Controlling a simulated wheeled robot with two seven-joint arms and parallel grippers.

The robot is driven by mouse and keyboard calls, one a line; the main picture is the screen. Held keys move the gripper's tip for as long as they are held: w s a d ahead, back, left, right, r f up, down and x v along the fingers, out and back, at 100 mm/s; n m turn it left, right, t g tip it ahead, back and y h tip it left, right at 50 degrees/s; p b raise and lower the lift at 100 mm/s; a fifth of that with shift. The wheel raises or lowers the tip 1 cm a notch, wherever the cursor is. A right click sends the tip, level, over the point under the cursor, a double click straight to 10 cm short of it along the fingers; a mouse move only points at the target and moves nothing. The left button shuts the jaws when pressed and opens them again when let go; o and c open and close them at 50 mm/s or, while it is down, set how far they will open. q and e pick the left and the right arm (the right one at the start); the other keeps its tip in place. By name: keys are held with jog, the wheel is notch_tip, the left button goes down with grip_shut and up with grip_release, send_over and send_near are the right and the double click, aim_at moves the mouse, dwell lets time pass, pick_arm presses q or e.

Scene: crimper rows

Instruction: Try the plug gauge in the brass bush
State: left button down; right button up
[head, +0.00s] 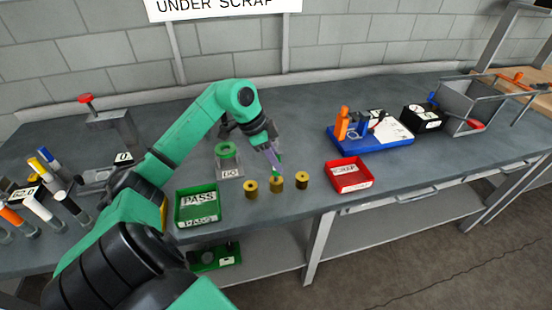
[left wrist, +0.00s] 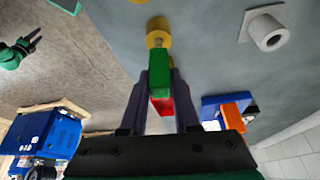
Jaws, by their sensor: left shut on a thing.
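My left gripper (head: 272,160) is shut on the plug gauge (left wrist: 162,90), whose green and red handle shows between the dark fingers (left wrist: 163,88) in the left wrist view. In the head view the gauge points down at the middle brass bush (head: 276,185). That bush (left wrist: 158,40) lies straight past the green end in the left wrist view. I cannot tell whether the gauge tip is in its bore. Two more brass bushes stand left (head: 251,190) and right (head: 302,181) of it. My right gripper (left wrist: 33,42) is open and empty, well away.
A green PASS tray (head: 198,222) stands left of the bushes, and a red tray (head: 352,188) stands right. A GO stand (head: 230,172) with a green ring is behind. Several coloured handles stand at far left.

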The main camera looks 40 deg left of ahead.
pick_arm(q)
jog(key=shift+f+b, duration=0.45)
jog(key=shift+f, duration=0.2)
dwell(0.9)
jog(key=shift+r+p, duration=3.3)
jog(key=shift+r, duration=0.35)
